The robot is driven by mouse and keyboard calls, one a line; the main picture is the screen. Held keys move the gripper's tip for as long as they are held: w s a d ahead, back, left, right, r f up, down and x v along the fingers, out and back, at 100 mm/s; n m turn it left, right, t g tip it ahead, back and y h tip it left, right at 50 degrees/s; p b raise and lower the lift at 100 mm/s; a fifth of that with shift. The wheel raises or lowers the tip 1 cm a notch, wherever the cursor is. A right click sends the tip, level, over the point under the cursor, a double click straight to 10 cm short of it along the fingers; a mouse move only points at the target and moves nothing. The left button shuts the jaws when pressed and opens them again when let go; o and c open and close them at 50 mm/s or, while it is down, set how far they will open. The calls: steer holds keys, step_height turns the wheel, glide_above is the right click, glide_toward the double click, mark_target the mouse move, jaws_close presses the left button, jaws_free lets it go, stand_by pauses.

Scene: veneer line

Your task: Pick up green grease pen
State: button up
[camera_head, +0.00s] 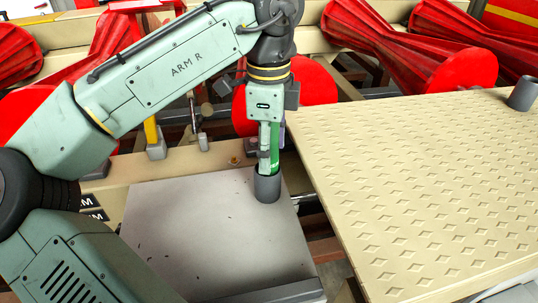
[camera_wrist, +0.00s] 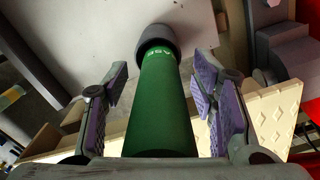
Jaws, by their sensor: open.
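The green grease pen (camera_wrist: 160,110) stands between my gripper's fingers in the wrist view, with white lettering near its far end. In the head view a green strip of it (camera_head: 274,148) shows beside the fingers. Its far end meets a dark grey cup-like piece (camera_head: 267,187), which also shows in the wrist view (camera_wrist: 157,38). I cannot tell whether this is a holder or part of the pen. My gripper (camera_wrist: 160,75) points down and is open, with a purple-padded finger on each side of the pen and visible gaps. It also shows in the head view (camera_head: 270,150).
The grey piece rests on a pale grey plate (camera_head: 215,245). A large tan board with diamond marks (camera_head: 430,180) lies to the right, with another dark grey cup (camera_head: 521,93) at its far edge. Red rollers (camera_head: 405,45) and tan beams stand behind.

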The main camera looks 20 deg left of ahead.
jaws_close()
stand_by(0.6)
